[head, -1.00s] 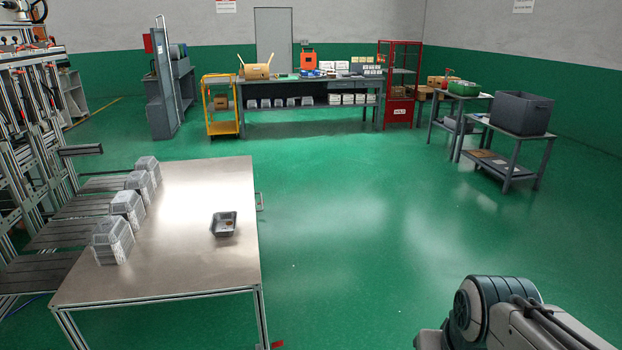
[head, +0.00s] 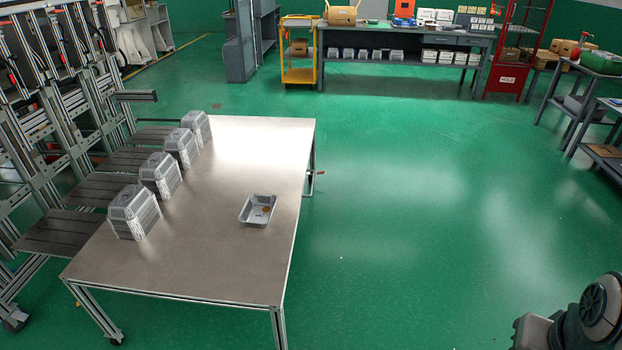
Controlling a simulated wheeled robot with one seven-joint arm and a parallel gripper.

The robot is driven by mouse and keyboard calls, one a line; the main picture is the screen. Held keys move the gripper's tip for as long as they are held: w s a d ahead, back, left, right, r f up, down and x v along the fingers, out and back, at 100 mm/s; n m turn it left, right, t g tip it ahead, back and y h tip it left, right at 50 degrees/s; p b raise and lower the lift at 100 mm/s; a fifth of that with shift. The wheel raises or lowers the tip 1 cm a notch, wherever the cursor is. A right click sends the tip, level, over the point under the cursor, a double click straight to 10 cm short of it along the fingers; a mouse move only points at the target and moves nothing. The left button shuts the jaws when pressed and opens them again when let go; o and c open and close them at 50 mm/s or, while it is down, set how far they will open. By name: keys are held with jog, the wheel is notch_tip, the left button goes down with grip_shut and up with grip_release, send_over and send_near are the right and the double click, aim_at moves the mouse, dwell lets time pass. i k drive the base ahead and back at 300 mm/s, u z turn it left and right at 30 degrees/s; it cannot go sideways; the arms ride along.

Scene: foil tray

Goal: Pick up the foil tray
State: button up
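The foil tray (head: 247,214) is a small silver rectangular tray. It lies alone on the right half of the metal table (head: 225,260), near the table's right edge. Something small and brownish-orange shows inside it. My gripper is not in view. Only a part of my arm shows at the bottom right corner, well to the right of the table and apart from it.
Several stacks of clear or silver containers (head: 135,212) stand along the table's left side. A metal frame rack (head: 60,130) adjoins that side. Green floor (head: 400,240) is clear to the right. A workbench (head: 400,65), yellow cart (head: 298,70) and red cabinet (head: 505,80) stand behind.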

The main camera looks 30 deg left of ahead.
aim_at(258, 209)
jog(key=u, duration=0.1)
jog(key=i, duration=1.7)
jog(key=u, duration=0.7)
jog(key=i, duration=1.2)
jog(key=u, duration=1.95)
jog(key=i, duration=0.8)
jog(key=u, duration=0.7)
